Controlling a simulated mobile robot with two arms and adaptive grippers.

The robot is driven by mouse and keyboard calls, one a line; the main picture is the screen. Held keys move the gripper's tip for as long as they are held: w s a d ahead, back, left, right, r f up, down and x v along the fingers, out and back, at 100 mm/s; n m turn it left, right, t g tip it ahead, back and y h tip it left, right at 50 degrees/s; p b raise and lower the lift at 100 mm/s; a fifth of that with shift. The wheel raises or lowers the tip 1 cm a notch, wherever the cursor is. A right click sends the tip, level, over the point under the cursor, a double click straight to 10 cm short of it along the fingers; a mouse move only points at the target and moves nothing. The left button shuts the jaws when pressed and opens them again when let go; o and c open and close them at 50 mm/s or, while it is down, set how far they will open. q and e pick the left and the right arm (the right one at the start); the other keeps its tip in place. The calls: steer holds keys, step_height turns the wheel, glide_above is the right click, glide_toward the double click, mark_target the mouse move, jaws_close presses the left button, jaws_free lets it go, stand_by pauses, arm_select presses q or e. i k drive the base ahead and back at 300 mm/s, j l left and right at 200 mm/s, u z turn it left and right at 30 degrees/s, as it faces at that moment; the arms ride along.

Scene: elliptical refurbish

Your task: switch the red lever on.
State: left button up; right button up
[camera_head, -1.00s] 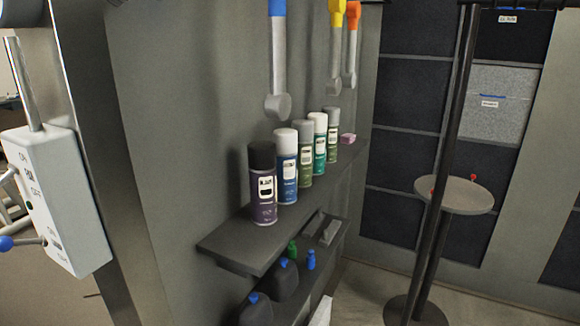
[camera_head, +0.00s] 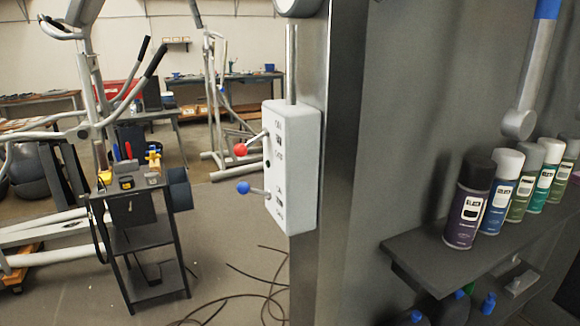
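The red lever (camera_head: 241,150) is a thin metal rod with a red ball end. It sticks out to the left from the upper part of a white switch box (camera_head: 306,170), its ball angled slightly downward. Printed labels on the box face are too small to read surely. A second lever with a blue ball (camera_head: 243,187) sticks out lower on the same box. The box is mounted on the edge of a grey metal column, with a conduit running up from its top. Neither of my grippers shows in the head view.
A shelf (camera_head: 420,256) with several spray cans stands at the right. A dark tool cart (camera_head: 150,238) and an elliptical trainer (camera_head: 95,90) stand at the left. Black cables (camera_head: 245,300) lie on the floor before the box. Open floor (camera_head: 225,215) lies between cart and box.

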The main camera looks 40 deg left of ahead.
mark_target(240, 150)
steer(key=u, duration=1.35)
